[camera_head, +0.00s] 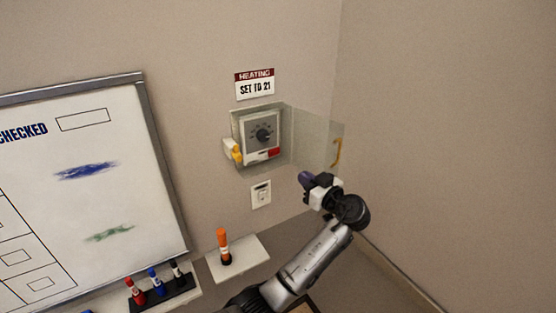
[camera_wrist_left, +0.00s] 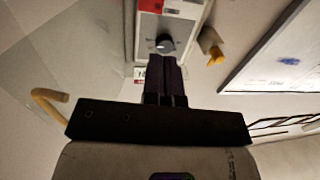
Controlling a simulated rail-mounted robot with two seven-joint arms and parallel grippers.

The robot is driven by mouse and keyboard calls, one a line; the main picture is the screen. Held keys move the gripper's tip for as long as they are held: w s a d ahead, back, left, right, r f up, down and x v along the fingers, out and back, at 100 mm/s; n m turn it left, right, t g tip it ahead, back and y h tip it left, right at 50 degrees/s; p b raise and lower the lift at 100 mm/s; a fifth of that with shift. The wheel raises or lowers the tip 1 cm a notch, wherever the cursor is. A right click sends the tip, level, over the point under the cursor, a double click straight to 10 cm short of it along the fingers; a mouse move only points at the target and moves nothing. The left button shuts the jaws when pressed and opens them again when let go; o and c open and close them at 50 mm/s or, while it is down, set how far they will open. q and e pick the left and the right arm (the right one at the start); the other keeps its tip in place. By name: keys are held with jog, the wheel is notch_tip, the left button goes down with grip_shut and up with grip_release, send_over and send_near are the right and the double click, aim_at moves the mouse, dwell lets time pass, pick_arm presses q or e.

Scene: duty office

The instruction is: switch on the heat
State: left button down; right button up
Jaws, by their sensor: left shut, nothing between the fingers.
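The heating control is a grey box on the wall with a dark round dial (camera_head: 263,135) at its middle and a red patch (camera_head: 273,152) at its lower right. Its clear cover (camera_head: 316,135) stands swung open to the right, with a yellow handle (camera_head: 337,152) at its outer edge. A yellow-tipped latch (camera_head: 236,151) is on the box's left side. My left gripper (camera_head: 305,180) is shut and empty, below and right of the box. In the upside-down left wrist view, its fingers (camera_wrist_left: 164,75) point toward the dial (camera_wrist_left: 165,44); contact cannot be told.
An orange marker (camera_head: 223,246) stands on a small shelf (camera_head: 250,252). A whiteboard (camera_head: 90,190) and a marker holder (camera_head: 163,292) are at left.

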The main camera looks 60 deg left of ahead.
aim_at(271, 154)
pick_arm(q)
jog(key=a+p, duration=0.1)
jog(key=a, duration=0.3)
jog(key=a+p, duration=0.1)
jog(key=a, duration=0.3)
jog(key=s+a+p, duration=0.1)
jog(key=a, duration=0.3)
jog(key=shift+s+a+r+p, duration=0.1)
jog(key=shift+a+r+p, duration=0.05)
jog(key=shift+p, duration=0.25)
jog(key=shift+a, duration=0.8)
pick_arm(e)
notch_tip(271, 154, up, 4)
jog(key=shift+r, duration=0.1)
